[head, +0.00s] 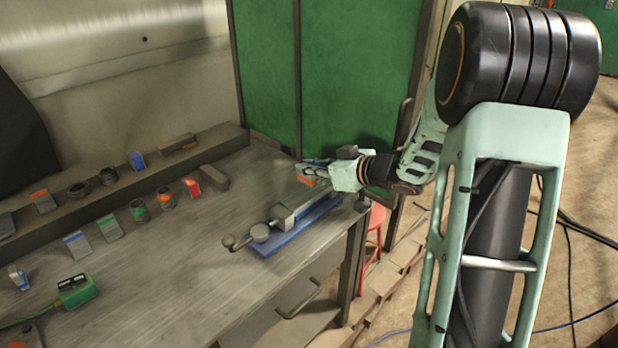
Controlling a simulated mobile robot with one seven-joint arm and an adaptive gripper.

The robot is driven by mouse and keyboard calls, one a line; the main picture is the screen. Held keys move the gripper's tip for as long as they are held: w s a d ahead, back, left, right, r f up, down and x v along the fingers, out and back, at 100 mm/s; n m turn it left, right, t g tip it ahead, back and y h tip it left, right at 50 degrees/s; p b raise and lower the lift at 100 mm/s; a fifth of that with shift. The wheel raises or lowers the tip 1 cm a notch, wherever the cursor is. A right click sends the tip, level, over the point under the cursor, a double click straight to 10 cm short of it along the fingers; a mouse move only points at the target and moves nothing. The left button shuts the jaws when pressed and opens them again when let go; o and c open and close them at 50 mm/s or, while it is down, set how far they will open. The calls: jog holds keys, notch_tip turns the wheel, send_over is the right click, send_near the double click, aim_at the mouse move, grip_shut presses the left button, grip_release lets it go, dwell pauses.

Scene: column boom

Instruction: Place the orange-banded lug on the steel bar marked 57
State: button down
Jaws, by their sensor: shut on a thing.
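My gripper (311,172) is over the back right part of the workbench, at the end of my arm coming in from the right. It is shut on a small part with an orange face, which looks like the orange-banded lug (306,181). The fingers hide most of this part. I cannot tell how far above the bench it is. No number 57 is readable in the head view, so I cannot tell which piece is the steel bar marked 57.
A vise with a blue base (288,241) lies just below my gripper in the picture. Several colour-banded wedges and rings stand at the left on the bench (185,270) and its back ledge (118,182). A green box (76,291) with a cable sits front left. Bare bench lies between.

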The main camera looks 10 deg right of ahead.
aim_at(314, 178)
jog(key=shift+w+f+b, duration=0.1)
jog(key=shift+f+b, duration=0.2)
jog(key=shift+f, duration=1.2)
jog(key=shift+f, duration=0.1)
jog(key=shift+f, duration=0.15)
jog(key=c, duration=2)
grip_release()
jog(key=shift+o, duration=0.2)
jog(key=shift+r, duration=0.3)
jog(key=p+v, duration=0.1)
jog(key=v, duration=1.1)
jog(key=shift+d, duration=0.1)
